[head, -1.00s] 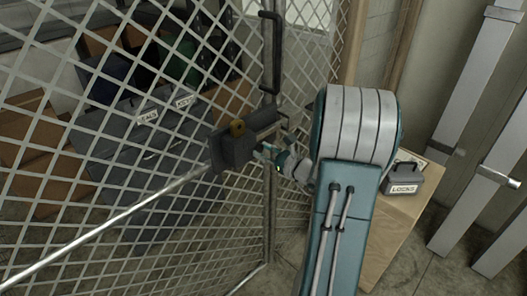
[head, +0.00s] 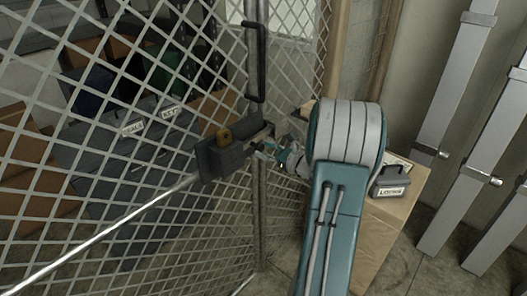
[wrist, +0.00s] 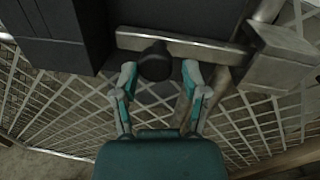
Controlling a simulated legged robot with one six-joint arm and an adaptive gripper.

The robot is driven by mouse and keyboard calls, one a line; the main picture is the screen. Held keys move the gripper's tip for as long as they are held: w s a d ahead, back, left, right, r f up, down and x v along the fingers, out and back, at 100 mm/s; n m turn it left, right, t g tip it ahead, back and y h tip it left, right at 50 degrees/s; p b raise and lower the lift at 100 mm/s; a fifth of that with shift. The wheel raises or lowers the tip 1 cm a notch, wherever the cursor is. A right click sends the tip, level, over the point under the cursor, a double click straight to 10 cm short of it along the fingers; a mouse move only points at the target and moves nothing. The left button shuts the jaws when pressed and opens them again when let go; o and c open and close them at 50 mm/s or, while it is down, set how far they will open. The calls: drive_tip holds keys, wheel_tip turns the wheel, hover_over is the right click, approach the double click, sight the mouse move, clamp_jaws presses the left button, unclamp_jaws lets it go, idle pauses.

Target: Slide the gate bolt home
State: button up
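In the wrist view the lock box (wrist: 60,40) fills the upper left. A flat metal bolt bar (wrist: 190,47) runs right from it towards a metal block (wrist: 285,60). A dark round knob (wrist: 155,61) sits at the bar's lower edge. My gripper (wrist: 158,72) is open, with one teal-and-grey finger on each side of the knob and visible gaps. In the head view my gripper (head: 264,152) is just right of the lock box, partly hidden by my arm.
A dark upright handle (head: 257,50) is on the gate's frame above the lock. A long pale rod (head: 100,235) runs lower left from the lock box. A grey labelled case (head: 390,182) sits on a wooden box (head: 385,235) at right. Metal beams (head: 465,130) lean behind.

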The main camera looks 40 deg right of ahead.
drive_tip(key=shift+d+f, duration=0.1)
drive_tip(key=shift+d, duration=0.2)
drive_tip(key=shift+s+a, duration=0.1)
drive_tip(key=shift+a, duration=0.05)
drive_tip(key=s+d, duration=0.2)
drive_tip(key=s, duration=0.9)
drive_tip(key=shift+s+d, duration=0.3)
